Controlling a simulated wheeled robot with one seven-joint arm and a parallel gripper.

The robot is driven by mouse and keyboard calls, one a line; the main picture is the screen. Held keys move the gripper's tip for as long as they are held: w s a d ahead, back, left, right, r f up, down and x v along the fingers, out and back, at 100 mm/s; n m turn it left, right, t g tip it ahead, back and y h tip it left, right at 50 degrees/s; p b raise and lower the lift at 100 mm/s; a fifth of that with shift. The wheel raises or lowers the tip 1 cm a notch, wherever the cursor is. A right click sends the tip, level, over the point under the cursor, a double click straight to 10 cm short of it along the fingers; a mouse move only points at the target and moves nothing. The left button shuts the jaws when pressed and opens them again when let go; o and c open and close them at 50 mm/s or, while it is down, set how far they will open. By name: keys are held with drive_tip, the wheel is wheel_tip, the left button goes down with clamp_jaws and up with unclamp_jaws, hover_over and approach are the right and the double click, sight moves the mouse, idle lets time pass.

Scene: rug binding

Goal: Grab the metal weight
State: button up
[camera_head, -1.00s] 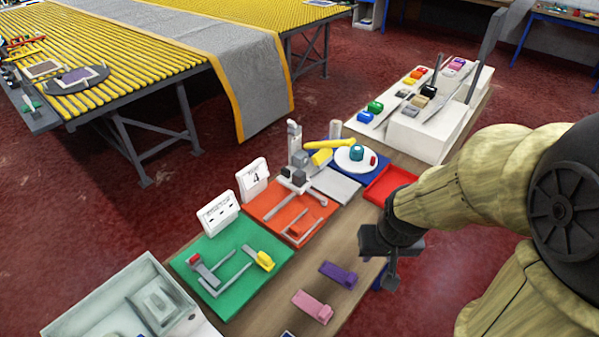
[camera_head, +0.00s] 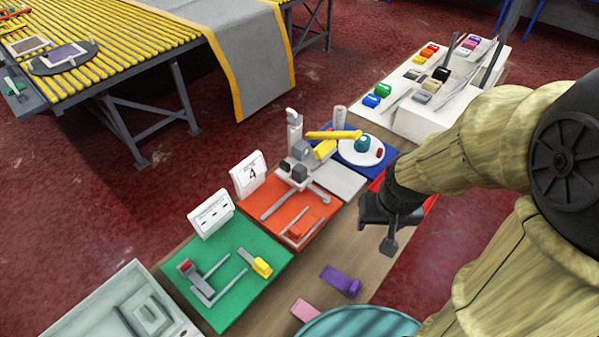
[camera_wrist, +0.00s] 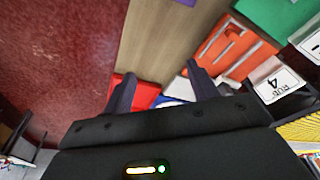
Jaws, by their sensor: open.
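I cannot tell for sure which thing is the metal weight. A grey upright cylinder (camera_head: 339,118) stands at the back edge of the work table. Small dark grey blocks (camera_head: 299,171) sit on a grey fixture at the back of the orange mat (camera_head: 318,217). My gripper (camera_head: 388,230) is over the table's right side, right of the orange mat and apart from these things. In the wrist view, my gripper (camera_wrist: 161,88) shows two spread fingers with nothing held between them. The orange mat (camera_wrist: 225,50) is to their right there.
A green mat (camera_head: 228,315) holds clamps. A red tray (camera_head: 430,204) is partly behind my gripper. A blue mat bears a white plate (camera_head: 350,155). A purple block (camera_head: 341,281) and a pink block (camera_head: 305,310) lie in front. A teal ribbed thing (camera_head: 360,325) is at the bottom edge.

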drive_tip(key=s+a+f+m+g+y, duration=0.1)
drive_tip(key=a+f+m+g+y, duration=0.35)
drive_tip(key=f, duration=0.35)
drive_tip(key=m+t+y+b, duration=0.3)
drive_tip(key=m+t+y, duration=0.85)
drive_tip(key=m, duration=0.95)
approach(304, 172)
drive_tip(key=s, duration=0.1)
drive_tip(key=s+d+t+h, duration=0.1)
drive_tip(key=s+d, duration=0.1)
drive_tip(key=shift+d+r+h, duration=0.25)
drive_tip(key=shift+r+h, duration=0.05)
drive_tip(key=shift+h, duration=0.1)
drive_tip(key=p+x, duration=0.3)
drive_tip(key=x, duration=0.8)
drive_tip(key=shift+w+a+r, duration=0.15)
drive_tip(key=shift+w, duration=0.05)
drive_tip(key=shift+w+a, duration=0.25)
drive_tip(key=shift+a, duration=0.05)
